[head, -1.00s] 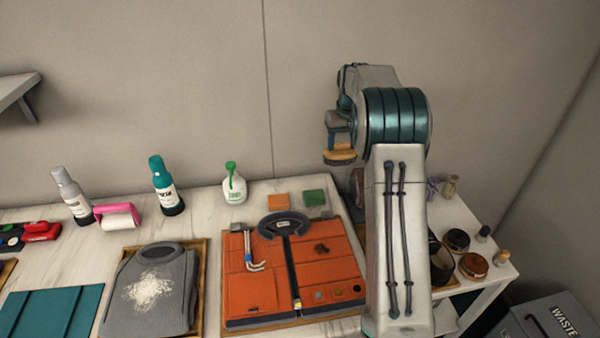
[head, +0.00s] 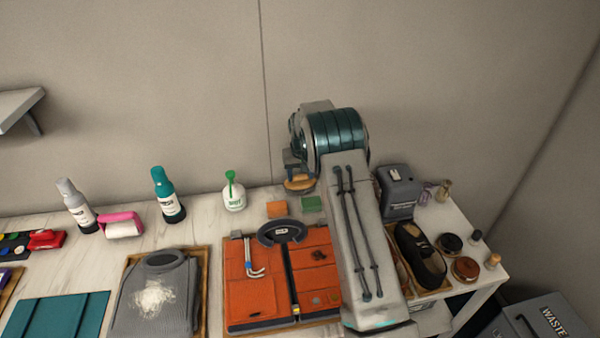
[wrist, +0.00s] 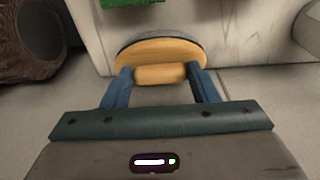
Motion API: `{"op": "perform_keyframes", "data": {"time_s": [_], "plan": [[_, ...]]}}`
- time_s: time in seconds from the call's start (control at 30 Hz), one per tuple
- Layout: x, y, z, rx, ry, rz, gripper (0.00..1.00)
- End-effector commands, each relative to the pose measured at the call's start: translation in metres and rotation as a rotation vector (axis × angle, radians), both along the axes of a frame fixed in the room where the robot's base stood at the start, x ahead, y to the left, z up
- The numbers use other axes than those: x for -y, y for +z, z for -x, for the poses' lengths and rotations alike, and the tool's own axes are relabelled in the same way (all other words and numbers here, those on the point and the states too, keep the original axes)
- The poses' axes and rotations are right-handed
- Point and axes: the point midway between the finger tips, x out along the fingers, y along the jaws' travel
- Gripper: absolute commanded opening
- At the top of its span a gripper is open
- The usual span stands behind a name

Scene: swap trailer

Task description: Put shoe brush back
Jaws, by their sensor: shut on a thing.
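The shoe brush (wrist: 165,53) has a tan wooden body with a dark edge of bristles along its far side. In the wrist view my gripper (wrist: 160,76) is shut on it, with one blue finger at each side of its handle. In the head view the brush (head: 299,184) hangs below my gripper (head: 296,170), near the back of the table and close to the green sponge. I cannot tell its exact height above the table. My arm hides part of the table's right side.
An orange sponge (head: 277,209) and a green sponge (head: 311,204) lie at the back of the table. A white spray bottle (head: 233,194) stands to their left. A dark shoe (head: 420,254) lies in a wooden tray at right, with a grey box (head: 398,192) behind and round tins (head: 465,269) beside it.

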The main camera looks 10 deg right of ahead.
Motion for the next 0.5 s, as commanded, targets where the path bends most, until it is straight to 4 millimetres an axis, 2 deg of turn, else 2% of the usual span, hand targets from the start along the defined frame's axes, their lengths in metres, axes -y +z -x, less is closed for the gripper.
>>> {"op": "perform_keyframes", "data": {"time_s": [0.43,0.47,0.5], "plan": [[-0.0004,-0.0105,-0.0001,0.002,0.001,-0.001,0.29],[-0.0003,-0.0095,-0.0001,0.001,0.001,-0.001,0.60],[-0.0003,-0.0089,-0.0001,0.001,0.001,-0.001,0.71]]}}
